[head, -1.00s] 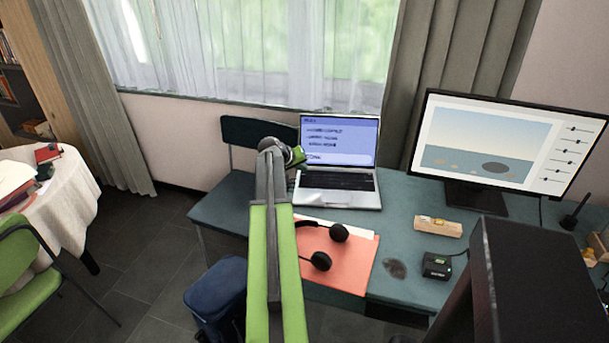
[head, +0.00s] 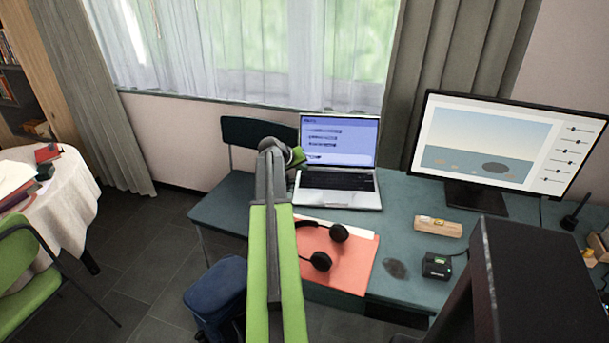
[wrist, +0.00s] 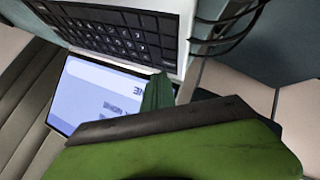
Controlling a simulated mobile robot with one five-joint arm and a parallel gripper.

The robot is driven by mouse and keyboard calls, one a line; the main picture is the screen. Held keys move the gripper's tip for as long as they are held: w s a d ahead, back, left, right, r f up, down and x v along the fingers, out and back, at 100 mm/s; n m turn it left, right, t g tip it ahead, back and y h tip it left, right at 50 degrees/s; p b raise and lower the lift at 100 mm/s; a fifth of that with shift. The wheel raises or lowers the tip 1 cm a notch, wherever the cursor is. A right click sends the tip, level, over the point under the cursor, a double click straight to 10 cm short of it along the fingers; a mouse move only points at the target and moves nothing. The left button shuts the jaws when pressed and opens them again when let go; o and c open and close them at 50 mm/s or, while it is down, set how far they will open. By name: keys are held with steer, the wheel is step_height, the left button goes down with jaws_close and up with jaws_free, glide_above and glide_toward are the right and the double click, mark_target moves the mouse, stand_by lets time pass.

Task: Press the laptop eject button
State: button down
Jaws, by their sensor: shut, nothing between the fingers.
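The open laptop (head: 339,198) stands on the desk, its lit blue-white screen (head: 352,140) facing me. Its dark keyboard (head: 336,181) lies in front of the screen. In the wrist view the keyboard (wrist: 118,33) runs along the top, and part of the screen (wrist: 95,100) shows below it, text inverted. My gripper (wrist: 157,92) is shut and empty, its green tip overlapping the screen's edge in that view. In the head view my gripper (head: 298,157) is at the laptop's left side, mostly hidden by my arm. I cannot tell whether it touches the laptop. No eject button is distinguishable.
Headphones (head: 322,261) lie on an orange folder (head: 350,275) in front of the laptop. A monitor (head: 500,140), a wooden block (head: 438,227) and a small black box (head: 436,266) are to the right. A dark chair (head: 258,132) is left. Cables (wrist: 228,30) run beside the laptop.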

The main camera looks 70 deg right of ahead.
mark_target(302, 176)
stand_by(0.3)
steer(key=shift+f+b, duration=0.45)
steer(key=shift+f+b, duration=0.25)
steer(key=shift+b, duration=0.05)
stand_by(0.4)
steer(key=shift+r, duration=0.1)
steer(key=shift+r+p, duration=0.65)
steer(key=shift+p, duration=0.1)
step_height(302, 176, up, 5)
steer(key=p, duration=0.5)
steer(key=shift+r, duration=0.1)
stand_by(0.5)
